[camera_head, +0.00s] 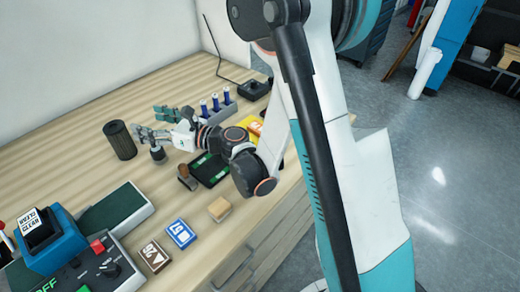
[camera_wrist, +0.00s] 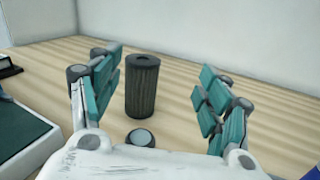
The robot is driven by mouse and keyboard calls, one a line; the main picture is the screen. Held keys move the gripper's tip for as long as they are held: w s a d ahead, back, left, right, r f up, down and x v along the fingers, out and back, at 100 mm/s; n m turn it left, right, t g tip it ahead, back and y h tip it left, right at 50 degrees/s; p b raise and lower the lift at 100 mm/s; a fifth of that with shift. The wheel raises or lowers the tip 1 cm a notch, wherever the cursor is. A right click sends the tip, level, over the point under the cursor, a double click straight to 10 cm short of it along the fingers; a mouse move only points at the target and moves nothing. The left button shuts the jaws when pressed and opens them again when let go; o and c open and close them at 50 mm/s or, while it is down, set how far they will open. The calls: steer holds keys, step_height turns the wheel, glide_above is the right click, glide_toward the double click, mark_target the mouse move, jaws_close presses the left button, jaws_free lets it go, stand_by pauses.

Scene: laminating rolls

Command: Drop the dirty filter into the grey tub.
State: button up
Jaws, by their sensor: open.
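A dark, ribbed cylinder, which looks like the dirty filter (camera_head: 119,141), stands upright on the wooden table near the wall. In the wrist view the filter (camera_wrist: 142,88) stands beyond and between my two spread fingers, with bare table around it. My gripper (camera_head: 149,122) is open and empty, low over the table to the right of the filter in the head view. Its teal fingers also show on both sides of the wrist view (camera_wrist: 160,65). I cannot make out a grey tub in either view.
A small dark knob-like object (camera_head: 158,154) with a grey top is close to my gripper. A blue machine (camera_head: 50,243), green pad (camera_head: 115,208) and several small boxes sit at the front.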

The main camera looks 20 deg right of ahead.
steer(key=w+d+r+m+t+h, duration=0.2)
steer(key=d+r+m+t+h, duration=0.6)
steer(key=d+r+m, duration=0.95)
steer(key=s+d+f+m+g+h, duration=0.4)
steer(key=s+m, duration=0.3)
steer(key=m, duration=0.3)
steer(key=s+d+f+m+g+h, duration=0.4)
steer(key=s+m, duration=0.3)
steer(key=m, duration=0.3)
steer(key=shift+s+d, duration=0.2)
steer(key=shift+d, duration=0.5)
steer(key=shift+o, duration=0.6)
steer(key=s+a+f+m+g+y, duration=0.1)
steer(key=s+f+m+g, duration=0.1)
steer(key=s, duration=0.5)
steer(key=s+a+f+m+g+y, duration=0.1)
steer(key=s+a+f+m+g, duration=0.1)
steer(key=s, duration=0.5)
step_height(320, 180, down, 2)
steer(key=m+g, duration=0.1)
steer(key=m, duration=0.2)
steer(key=shift+f, duration=0.2)
